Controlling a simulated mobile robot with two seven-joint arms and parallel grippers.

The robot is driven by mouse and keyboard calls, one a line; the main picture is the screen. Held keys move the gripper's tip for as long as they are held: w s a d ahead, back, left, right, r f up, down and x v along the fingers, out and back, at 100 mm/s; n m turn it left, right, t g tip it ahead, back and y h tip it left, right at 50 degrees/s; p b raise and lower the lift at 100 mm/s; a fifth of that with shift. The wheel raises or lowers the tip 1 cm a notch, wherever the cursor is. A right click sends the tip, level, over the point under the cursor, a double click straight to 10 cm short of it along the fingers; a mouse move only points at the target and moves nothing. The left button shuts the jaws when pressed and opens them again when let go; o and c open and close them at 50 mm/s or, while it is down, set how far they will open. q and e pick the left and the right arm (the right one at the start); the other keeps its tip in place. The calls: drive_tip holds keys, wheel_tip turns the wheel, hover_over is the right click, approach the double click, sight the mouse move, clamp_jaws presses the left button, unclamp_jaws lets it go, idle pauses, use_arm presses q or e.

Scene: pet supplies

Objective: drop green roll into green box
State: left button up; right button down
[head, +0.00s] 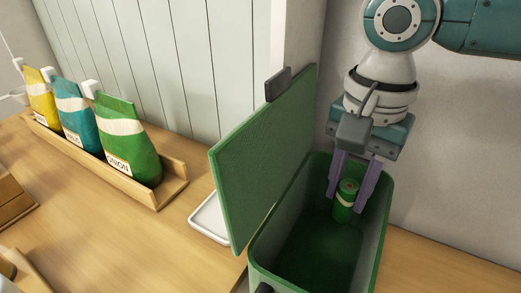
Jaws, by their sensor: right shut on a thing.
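The green box (262,237) stands at the lower right of the head view with its green lid (245,165) raised on its left side. My right gripper (350,201) reaches down into the box's opening from above. My left gripper is not in view.
A wooden tray (172,193) at the left holds a yellow bag (40,98), a teal bag (72,115) and a green bag (128,145). A white dish (208,222) lies partly behind the lid. A wall stands close behind the box.

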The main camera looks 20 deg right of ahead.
drive_tip(key=shift+c, duration=2.4)
unclamp_jaws()
wheel_tip(320, 180, up, 10)
drive_tip(key=shift+p, duration=0.3)
